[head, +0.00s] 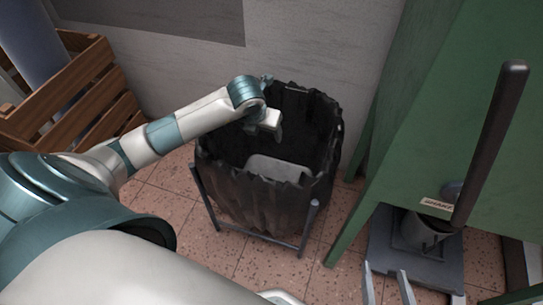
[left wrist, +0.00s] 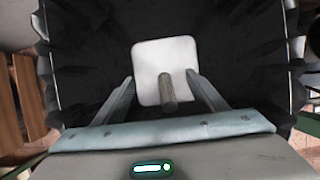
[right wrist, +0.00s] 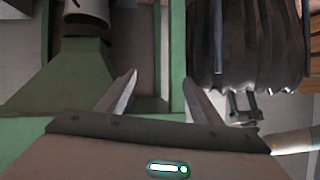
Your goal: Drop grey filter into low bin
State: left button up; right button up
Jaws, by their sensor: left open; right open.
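The low bin (head: 215,185) is a dark, liner-covered container in a metal frame on the tiled floor. My left gripper (head: 268,132) is over its mouth, pointing down. In the left wrist view its fingers (left wrist: 160,82) are open. A short grey cylinder, which looks like the grey filter (left wrist: 168,95), shows between them, apart from both fingers; I cannot tell its height. Behind it a pale square piece (left wrist: 150,60) lies inside the bin; it also shows in the head view (head: 282,169). My right gripper (head: 387,287) is open and empty, near the green machine; its fingers show in the right wrist view (right wrist: 152,88).
A green machine (head: 430,130) with a dark lever (head: 490,140) stands right of the bin, with a grey base (head: 390,265) below. A wooden crate (head: 75,100) stands at the left. The grey wall (head: 310,45) is close behind the bin. Some floor in front is clear.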

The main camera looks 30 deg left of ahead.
pick_arm(q)
jog(key=p+v, duration=0.1)
jog(key=v, duration=1.2)
jog(key=shift+p, duration=0.35)
pick_arm(e)
jog(key=s+d+f+g+h, duration=0.1)
jog(key=s+d+f+g, duration=0.1)
jog(key=s+f+g, duration=0.2)
jog(key=shift+s+d+f, duration=0.2)
jog(key=shift+d+f, duration=0.05)
jog(key=shift+f, duration=0.2)
pick_arm(q)
jog(key=shift+s, duration=0.2)
pick_arm(e)
jog(key=shift+s, duration=0.1)
